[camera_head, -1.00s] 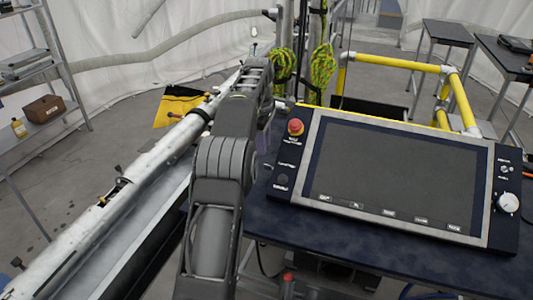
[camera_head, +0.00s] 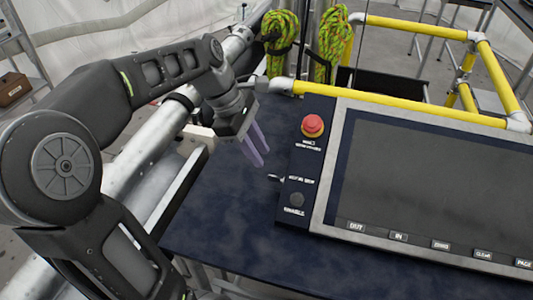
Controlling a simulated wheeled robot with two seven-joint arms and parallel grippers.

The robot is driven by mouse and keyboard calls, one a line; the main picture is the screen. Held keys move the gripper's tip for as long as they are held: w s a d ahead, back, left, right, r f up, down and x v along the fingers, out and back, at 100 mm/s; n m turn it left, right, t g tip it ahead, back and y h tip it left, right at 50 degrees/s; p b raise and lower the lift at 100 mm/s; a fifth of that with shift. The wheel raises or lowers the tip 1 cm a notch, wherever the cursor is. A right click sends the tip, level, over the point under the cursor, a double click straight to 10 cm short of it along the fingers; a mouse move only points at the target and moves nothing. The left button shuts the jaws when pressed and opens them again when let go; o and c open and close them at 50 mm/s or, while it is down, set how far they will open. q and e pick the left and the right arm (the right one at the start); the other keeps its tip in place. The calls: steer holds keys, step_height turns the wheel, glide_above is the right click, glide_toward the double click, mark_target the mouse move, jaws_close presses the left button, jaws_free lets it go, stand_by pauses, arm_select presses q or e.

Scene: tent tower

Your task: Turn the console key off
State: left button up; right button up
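The console (camera_head: 325,190) stands on a dark blue table at the right. A small silver key (camera_head: 275,178) sticks out at the left part of its panel, beside a small label and above a dark round knob (camera_head: 297,200). Its exact turn position is too small to tell. My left gripper (camera_head: 262,158) is just up and left of the key, apart from it. Its two purplish fingers point down toward the panel's left edge, with a narrow gap between them and nothing held. My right gripper is not in view.
A red emergency button (camera_head: 313,125) sits above the key on the panel. A yellow rail (camera_head: 400,108) runs behind the console. Green ropes (camera_head: 280,32) hang at the back. The dark blue tabletop (camera_head: 215,215) left of the console is clear.

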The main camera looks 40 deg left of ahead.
mark_target(271, 176)
arm_select(q)
steer(key=x, duration=0.7)
steer(key=shift+w+d+f+p, duration=0.1)
steer(key=shift+d+f+p, duration=0.1)
steer(key=shift+f+p, duration=0.15)
steer(key=shift+c, duration=0.4)
jaws_close()
